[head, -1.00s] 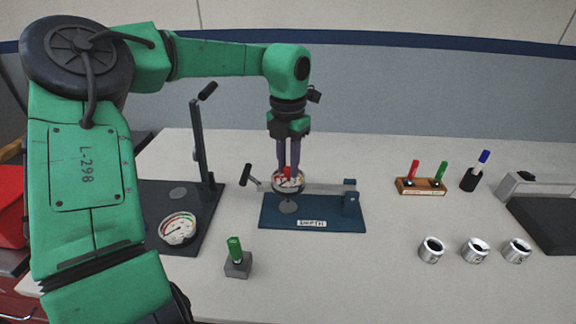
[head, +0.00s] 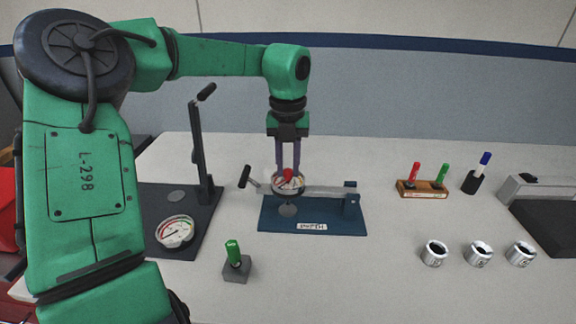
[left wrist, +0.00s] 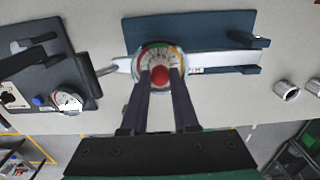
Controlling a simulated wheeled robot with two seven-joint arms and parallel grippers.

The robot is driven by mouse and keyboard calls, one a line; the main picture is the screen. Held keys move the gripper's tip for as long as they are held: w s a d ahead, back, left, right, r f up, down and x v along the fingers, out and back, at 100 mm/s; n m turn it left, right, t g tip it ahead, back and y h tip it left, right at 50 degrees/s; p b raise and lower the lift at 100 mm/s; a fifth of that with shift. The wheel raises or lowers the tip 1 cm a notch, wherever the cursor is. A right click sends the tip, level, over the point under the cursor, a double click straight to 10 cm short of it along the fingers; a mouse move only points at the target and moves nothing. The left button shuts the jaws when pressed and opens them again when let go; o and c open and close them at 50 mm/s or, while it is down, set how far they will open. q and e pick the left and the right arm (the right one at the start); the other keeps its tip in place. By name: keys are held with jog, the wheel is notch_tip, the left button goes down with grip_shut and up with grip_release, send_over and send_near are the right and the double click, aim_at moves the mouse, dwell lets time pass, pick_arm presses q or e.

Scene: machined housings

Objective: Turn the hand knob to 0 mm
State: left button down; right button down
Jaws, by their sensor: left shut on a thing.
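The red hand knob (head: 288,175) is on top of a round dial gauge (head: 289,188) with a pale face. The gauge sits at the left end of a metal bar on the blue fixture labelled DEPTH (head: 345,220). My left gripper (head: 288,168) points straight down from above, shut on the red knob, its fingers either side of it. The left wrist view also shows the red knob (left wrist: 160,76) between the fingertips, with the dial face (left wrist: 158,54) partly hidden by the fingers. The pointer's reading is too small to tell. My right gripper is not in view.
A dark stand (head: 205,190) with an upright lever and a second dial (head: 175,231) is on the left. A green marker in a grey block (head: 236,268) stands in front. A wooden marker holder (head: 420,190) and several metal rings (head: 434,253) are on the right.

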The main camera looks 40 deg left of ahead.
aim_at(288, 170)
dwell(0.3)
pick_arm(q)
jog(key=c, duration=0.7)
grip_release()
notch_tip(288, 170, up, 14)
jog(key=shift+r+p, duration=0.25)
jog(key=shift+p, duration=0.6)
